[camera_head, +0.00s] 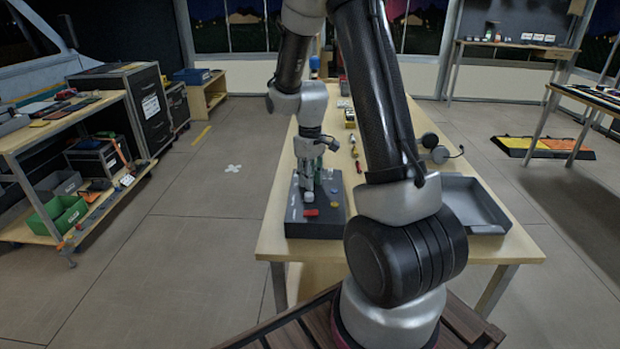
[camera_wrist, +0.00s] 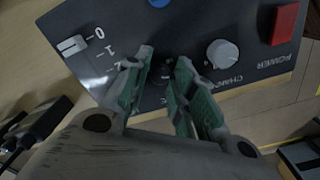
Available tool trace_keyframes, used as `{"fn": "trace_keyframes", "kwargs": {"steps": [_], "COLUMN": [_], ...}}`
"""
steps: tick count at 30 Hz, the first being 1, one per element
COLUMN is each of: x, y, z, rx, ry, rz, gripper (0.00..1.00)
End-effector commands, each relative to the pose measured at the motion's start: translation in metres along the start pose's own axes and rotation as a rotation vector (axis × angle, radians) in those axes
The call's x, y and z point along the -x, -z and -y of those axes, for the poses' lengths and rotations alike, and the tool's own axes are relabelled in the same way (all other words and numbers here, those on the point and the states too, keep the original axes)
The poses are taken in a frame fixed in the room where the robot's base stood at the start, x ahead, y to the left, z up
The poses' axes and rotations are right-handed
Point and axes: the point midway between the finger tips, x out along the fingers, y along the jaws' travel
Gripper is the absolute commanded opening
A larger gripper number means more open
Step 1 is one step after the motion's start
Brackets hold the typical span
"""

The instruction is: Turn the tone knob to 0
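A dark control panel (camera_wrist: 254,75) fills the top of the wrist view, its lettering upside down. A dark round shape (camera_wrist: 166,72), possibly the tone knob, shows partly between my fingers; its label and pointer are hidden. My gripper (camera_wrist: 164,60) is over the panel with its two green-padded fingers apart, one on each side of this shape. I cannot tell whether they touch it. In the head view my gripper (camera_head: 310,185) points down at the panel box (camera_head: 316,229) on the table.
A light grey knob (camera_wrist: 222,53) labelled CHANNEL is right of my fingers. A red POWER switch (camera_wrist: 285,24) is farther right. A white switch (camera_wrist: 72,45) marked 0 and 1 is at left. A blue button (camera_wrist: 159,2) is at the top. A grey tray (camera_head: 474,202) and headset (camera_head: 437,150) are on the table.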

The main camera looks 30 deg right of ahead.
Motion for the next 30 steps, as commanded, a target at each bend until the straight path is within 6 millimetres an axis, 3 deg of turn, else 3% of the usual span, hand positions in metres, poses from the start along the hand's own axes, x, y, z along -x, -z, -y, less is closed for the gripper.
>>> {"fn": "trace_keyframes", "kwargs": {"steps": [1, 3, 17, 30], "x": [0.0001, 0.0001, 0.0002, 0.0002], "y": [0.0, 0.0, 0.0001, 0.0001], "z": [0.0, 0.0, -0.0001, -0.0002], "rx": [0.0, 0.0, -0.072, -0.43], "ry": [0.0, 0.0, 0.0, 0.001], "rz": [0.0, 0.0, 0.0, 0.0], "gripper": [0.1, 0.0, 0.0, 0.0]}}
